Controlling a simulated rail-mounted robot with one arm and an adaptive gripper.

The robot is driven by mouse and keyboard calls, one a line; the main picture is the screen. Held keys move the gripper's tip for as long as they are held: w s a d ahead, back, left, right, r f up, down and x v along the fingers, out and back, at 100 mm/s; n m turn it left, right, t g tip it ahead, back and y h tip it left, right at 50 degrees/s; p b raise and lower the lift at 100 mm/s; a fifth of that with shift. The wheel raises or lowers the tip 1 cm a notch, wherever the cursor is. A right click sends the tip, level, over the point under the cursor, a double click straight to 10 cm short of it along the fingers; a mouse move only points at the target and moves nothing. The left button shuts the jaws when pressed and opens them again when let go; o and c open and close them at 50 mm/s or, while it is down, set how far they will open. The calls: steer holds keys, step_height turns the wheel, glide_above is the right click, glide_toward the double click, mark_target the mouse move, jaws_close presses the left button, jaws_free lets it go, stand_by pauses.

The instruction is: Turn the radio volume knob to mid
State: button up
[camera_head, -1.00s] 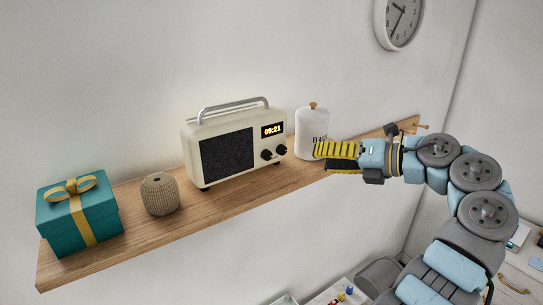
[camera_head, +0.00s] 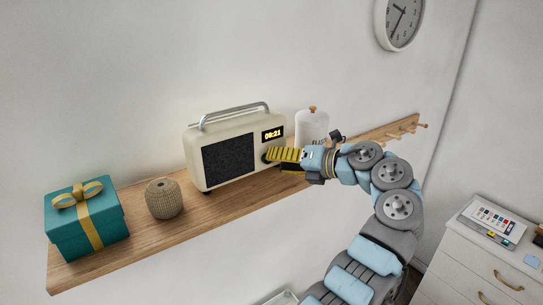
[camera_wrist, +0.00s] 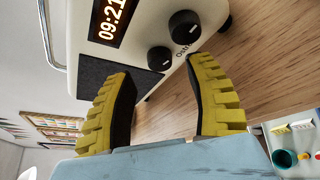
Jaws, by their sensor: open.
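A cream radio (camera_head: 235,150) with a dark speaker grille and a lit clock reading 09:21 stands on the wooden shelf. In the wrist view the radio (camera_wrist: 145,20) shows two black knobs with white marks. One knob (camera_wrist: 185,27) is nearer the shelf end of the picture and the other knob (camera_wrist: 160,58) is beside it, lower left. My gripper (camera_head: 270,156) is in front of the radio's right end and hides part of the knobs in the head view. In the wrist view my gripper's (camera_wrist: 160,65) yellow fingers are apart, with the knobs ahead of the gap. I cannot tell whether a finger touches.
A white canister (camera_head: 312,124) stands right of the radio, partly behind my wrist. A woven pot (camera_head: 163,199) and a teal gift box (camera_head: 85,222) stand to the left. The wooden shelf (camera_head: 215,205) is bare along its front edge. A white cabinet (camera_head: 490,260) is at lower right.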

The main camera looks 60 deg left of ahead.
steer(key=shift+x, duration=1.3)
jaws_close()
